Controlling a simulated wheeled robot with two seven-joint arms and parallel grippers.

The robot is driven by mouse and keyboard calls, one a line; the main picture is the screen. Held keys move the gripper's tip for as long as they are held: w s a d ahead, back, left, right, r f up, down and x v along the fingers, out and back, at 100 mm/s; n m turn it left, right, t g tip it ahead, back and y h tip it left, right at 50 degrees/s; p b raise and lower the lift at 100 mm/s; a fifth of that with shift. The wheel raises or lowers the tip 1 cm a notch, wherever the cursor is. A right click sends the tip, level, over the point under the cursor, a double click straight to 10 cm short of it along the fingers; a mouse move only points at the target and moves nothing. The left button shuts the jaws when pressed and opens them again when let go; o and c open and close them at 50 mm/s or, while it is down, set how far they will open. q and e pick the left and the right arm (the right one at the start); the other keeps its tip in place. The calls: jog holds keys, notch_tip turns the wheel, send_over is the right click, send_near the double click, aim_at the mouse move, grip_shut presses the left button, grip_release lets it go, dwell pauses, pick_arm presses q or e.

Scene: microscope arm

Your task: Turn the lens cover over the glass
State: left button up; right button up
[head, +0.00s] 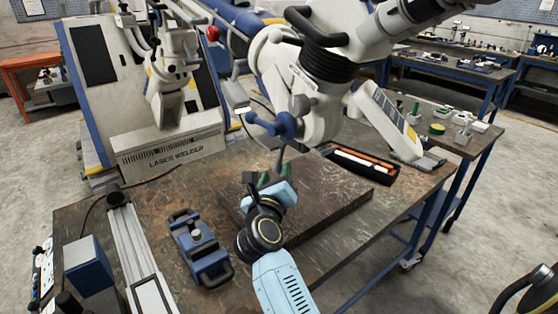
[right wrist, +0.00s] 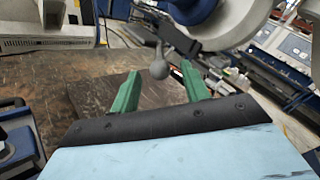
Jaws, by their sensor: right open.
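The white microscope (head: 320,100) stands over the work table, with blue knobs (head: 283,125) on its underside. A grey lever with a ball end (right wrist: 158,69) hangs below it from a dark flat piece (right wrist: 182,38). I cannot tell for sure whether that piece is the lens cover; the glass is not clearly visible. My right gripper (head: 268,179) is below the microscope, its green fingers apart. In the right wrist view, the ball end shows between and beyond the fingertips, and no contact is clear.
A dark flat slab (head: 325,205) lies on the table (head: 345,255) below the gripper. A blue clamp-like device (head: 200,250) stands left of my arm. A tray of tools (head: 362,163) lies at right, and a laser welder (head: 170,150) stands behind at left.

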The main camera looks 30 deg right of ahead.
aim_at(279, 159)
jog(key=x, duration=0.6)
jog(key=shift+w+d, duration=0.1)
jog(key=shift+w, duration=0.05)
grip_shut()
